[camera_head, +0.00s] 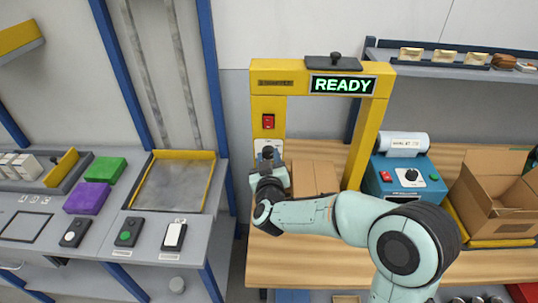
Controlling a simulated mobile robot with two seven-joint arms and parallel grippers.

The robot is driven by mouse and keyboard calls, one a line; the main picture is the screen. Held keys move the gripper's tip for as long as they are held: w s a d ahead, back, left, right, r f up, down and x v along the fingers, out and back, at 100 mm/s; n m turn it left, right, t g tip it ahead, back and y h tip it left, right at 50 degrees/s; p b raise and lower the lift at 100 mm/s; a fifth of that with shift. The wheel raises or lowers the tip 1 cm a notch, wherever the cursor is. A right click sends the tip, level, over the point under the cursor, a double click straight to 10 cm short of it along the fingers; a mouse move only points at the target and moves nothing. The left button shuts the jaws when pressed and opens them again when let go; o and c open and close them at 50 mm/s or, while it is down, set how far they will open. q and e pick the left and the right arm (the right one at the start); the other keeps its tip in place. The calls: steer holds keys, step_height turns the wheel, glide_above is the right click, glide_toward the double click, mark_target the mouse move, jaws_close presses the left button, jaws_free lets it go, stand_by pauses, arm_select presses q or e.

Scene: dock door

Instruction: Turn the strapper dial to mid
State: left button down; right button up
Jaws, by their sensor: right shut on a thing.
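The strapper (375,112) is a yellow arch on the wooden bench, with a lit green READY display (342,85) on its top beam. A red switch (268,121) sits on its left post. Below the switch is the pale plate of the strapper dial (277,146). My right gripper (267,157) is at this plate and shut on the dial. The gripper covers most of the dial, so its pointer and setting cannot be read. My left gripper is not in view.
A cardboard box (314,177) stands under the arch beside my right gripper. A blue machine (405,178) with its own knob and an open carton (495,200) are to the right. A grey counter (150,222) with buttons and coloured blocks is at left.

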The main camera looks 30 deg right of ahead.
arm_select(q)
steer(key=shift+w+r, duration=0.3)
arm_select(e)
steer(key=shift+n, duration=0.3)
steer(key=o, duration=1)
steer(key=shift+o, duration=0.2)
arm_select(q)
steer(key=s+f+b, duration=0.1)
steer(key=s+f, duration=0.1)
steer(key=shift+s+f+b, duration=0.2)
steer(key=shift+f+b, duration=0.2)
arm_select(e)
steer(key=v, duration=1.3)
steer(key=shift+s+a, duration=0.15)
steer(key=shift+s, duration=0.05)
